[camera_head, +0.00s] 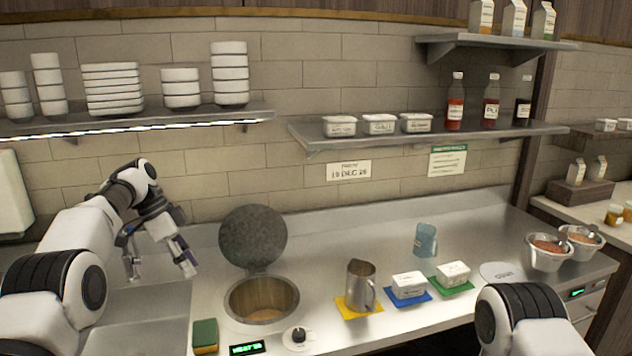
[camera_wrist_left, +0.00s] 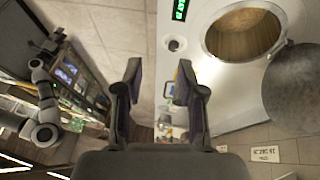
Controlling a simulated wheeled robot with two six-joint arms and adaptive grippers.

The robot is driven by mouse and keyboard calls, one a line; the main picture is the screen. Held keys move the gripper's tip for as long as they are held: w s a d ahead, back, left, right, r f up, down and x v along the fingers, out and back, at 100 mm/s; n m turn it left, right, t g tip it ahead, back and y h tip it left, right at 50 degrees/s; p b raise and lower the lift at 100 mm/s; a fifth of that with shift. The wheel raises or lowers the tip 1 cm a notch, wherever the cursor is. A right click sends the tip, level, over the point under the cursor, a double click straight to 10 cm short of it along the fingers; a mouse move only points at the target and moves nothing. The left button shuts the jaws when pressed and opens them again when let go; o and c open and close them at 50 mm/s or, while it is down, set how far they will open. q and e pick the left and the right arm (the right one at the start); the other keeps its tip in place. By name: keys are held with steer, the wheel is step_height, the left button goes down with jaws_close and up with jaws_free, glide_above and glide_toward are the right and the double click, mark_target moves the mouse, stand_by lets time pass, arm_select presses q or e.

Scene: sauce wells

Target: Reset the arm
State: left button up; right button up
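My left arm comes in from the left in the head view. Its gripper (camera_head: 162,270) hangs over the sink area at the left, to the left of the sauce well. In the left wrist view the two fingers of my left gripper (camera_wrist_left: 159,78) stand apart with nothing between them. My right arm shows only as a white and black link at the lower right of the head view; its gripper is out of sight.
A round well (camera_head: 262,314) has its dark lid (camera_head: 253,236) raised. A sponge (camera_head: 205,335), knob (camera_head: 298,337), metal pitcher (camera_head: 361,284) and white tubs on coloured mats stand nearby. Two bowls (camera_head: 549,256) sit at right. Shelves with dishes (camera_head: 113,88) and bottles (camera_head: 455,102) hang above.

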arm_select(q)
steer(key=s+d+f+n+g+y+b, duration=0.1)
steer(key=s+d+f+g, duration=0.1)
steer(key=s+f, duration=0.8)
steer(key=s+d+f+n+g+b, duration=0.15)
steer(key=s+f, duration=0.35)
steer(key=f, duration=1)
steer(key=s+d+f+n+g+y+b, duration=0.1)
steer(key=s+f+n+g+b, duration=0.1)
steer(key=s+f, duration=0.8)
steer(key=s+a+f+n+t+y, duration=0.1)
steer(key=s+f+n, duration=0.25)
steer(key=s, duration=0.95)
steer(key=s+a+f+n+t+y, duration=0.1)
steer(key=s+f+n+t+y, duration=0.2)
steer(key=s, duration=0.9)
steer(key=w+n, duration=0.1)
steer(key=w+n+t, duration=0.1)
steer(key=w, duration=0.1)
steer(key=w+n+t+h, duration=0.1)
steer(key=shift+w+d+f+n+b, duration=0.15)
steer(key=shift+w+f+n+b, duration=0.15)
steer(key=shift+n, duration=0.1)
arm_select(e)
step_height(320, 180, down, 6)
steer(key=shift+w+r, duration=0.1)
steer(key=shift+r, duration=0.1)
